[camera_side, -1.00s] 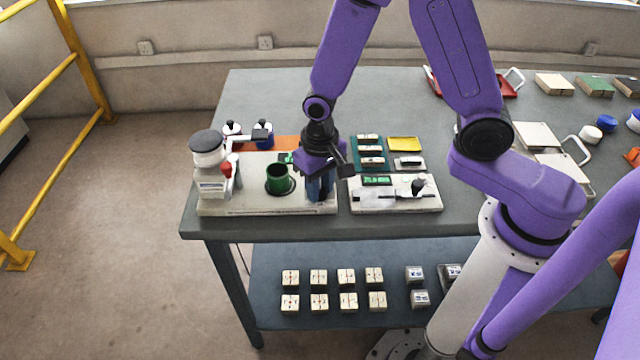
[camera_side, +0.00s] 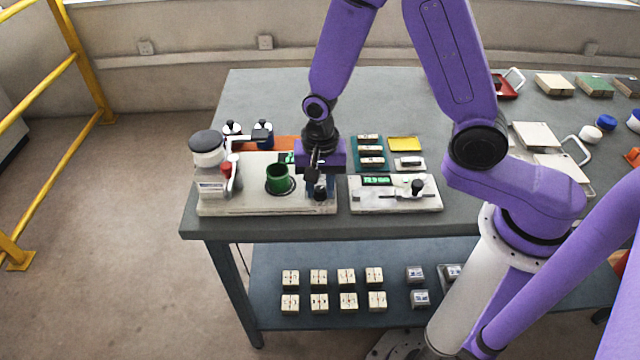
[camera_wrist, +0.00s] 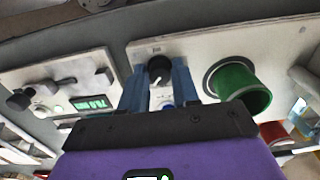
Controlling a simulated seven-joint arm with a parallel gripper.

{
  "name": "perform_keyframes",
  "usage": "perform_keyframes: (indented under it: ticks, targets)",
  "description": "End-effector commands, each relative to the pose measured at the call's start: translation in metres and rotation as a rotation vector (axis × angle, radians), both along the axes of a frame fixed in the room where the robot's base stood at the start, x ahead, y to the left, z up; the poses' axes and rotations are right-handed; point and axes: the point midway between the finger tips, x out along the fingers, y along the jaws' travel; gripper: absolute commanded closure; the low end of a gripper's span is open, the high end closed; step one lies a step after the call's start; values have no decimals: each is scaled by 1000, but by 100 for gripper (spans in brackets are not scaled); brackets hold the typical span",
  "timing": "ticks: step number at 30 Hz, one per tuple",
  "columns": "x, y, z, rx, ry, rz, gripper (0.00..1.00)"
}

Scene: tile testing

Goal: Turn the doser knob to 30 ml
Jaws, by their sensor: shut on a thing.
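The doser knob (camera_wrist: 159,66) is a black round knob with a white pointer line, on the pale panel (camera_wrist: 205,46) in the wrist view. My gripper (camera_wrist: 157,80) is shut on it, with one blue finger on each side. The scale around the knob is too small and covered to read. In the side view my gripper (camera_side: 318,186) is low over the right end of the pale doser base (camera_side: 255,207) and hides the knob. A green cup (camera_side: 280,178) stands on the base left of my gripper; it also shows in the wrist view (camera_wrist: 238,84).
A black-lidded jar unit (camera_side: 207,150) stands at the base's left end. Right of my gripper is a pale device with a green display (camera_side: 377,181) and a black knob (camera_side: 417,187). Small tile trays (camera_side: 370,151) lie behind it. The table's front edge is close.

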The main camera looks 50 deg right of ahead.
Motion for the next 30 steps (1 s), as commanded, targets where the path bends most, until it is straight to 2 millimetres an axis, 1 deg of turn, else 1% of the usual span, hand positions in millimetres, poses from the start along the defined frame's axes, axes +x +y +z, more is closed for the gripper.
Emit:
perform_keyframes:
  ticks: [15,16,18,26,30]
  targets:
    - [0,0,0,1,-1,-20,100]
    - [0,0,0,1,-1,-20,63]
    - [0,0,0,1,-1,-19,44]
    - [0,0,0,1,-1,-18,44]
    - [1,0,4,1,-3,-17,44]
